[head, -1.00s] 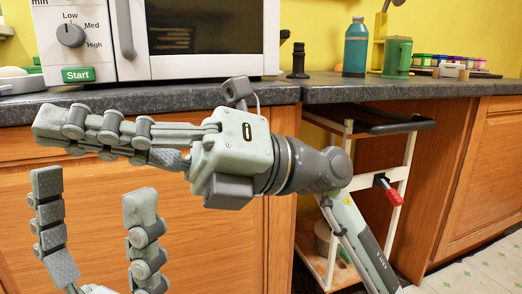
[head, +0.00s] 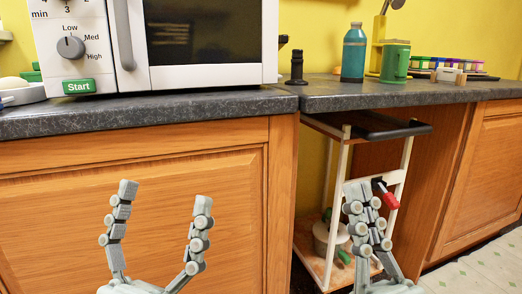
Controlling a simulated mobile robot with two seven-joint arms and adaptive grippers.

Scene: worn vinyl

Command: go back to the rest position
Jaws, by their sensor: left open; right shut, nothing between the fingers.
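My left gripper (head: 158,235) points upward at the lower left of the head view, in front of the wooden cabinet door. Its two fingers are wide apart with nothing between them. My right gripper (head: 367,215) points upward at the lower right, in front of the white trolley. Its fingers are together and hold nothing. Both grippers are below the level of the countertop in the picture. The arms behind the grippers are mostly out of frame.
A dark countertop (head: 200,106) runs across, bearing a white microwave (head: 88,82), a teal bottle (head: 354,52) and a green mug (head: 396,62). A white-framed trolley (head: 336,180) with a red-handled item (head: 388,195) stands in the gap under it. Tiled floor (head: 480,265) is free at right.

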